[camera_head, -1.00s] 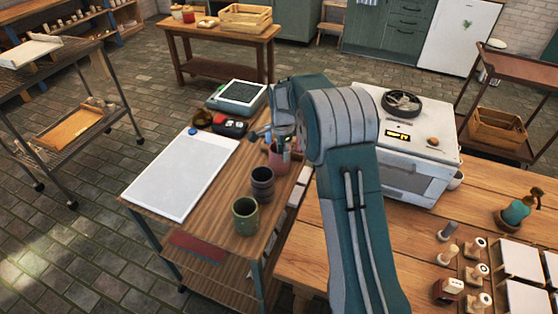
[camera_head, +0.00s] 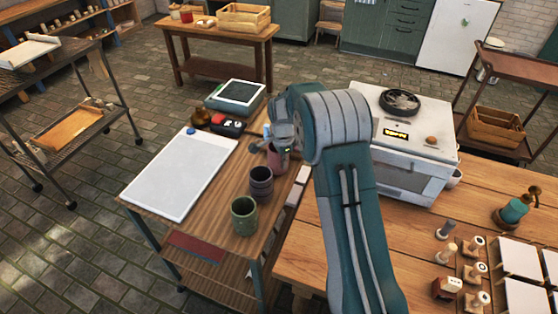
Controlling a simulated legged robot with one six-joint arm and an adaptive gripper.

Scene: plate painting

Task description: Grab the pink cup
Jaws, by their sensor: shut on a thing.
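The pink cup (camera_head: 278,161) stands at the right side of the wooden side table, behind a dark grey cup (camera_head: 261,183) and a green cup (camera_head: 244,216). My gripper (camera_head: 268,147) is at the pink cup's upper part and is shut on it. The arm and gripper hide part of the cup's rim, and the far finger is hard to make out. The cup looks upright; I cannot tell whether it touches the table.
A white board (camera_head: 180,178) covers the table's left part. A scale (camera_head: 236,96) and a small red and black item (camera_head: 228,126) are behind. A white kiln-like box (camera_head: 415,140) stands to the right on the wooden bench (camera_head: 400,235).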

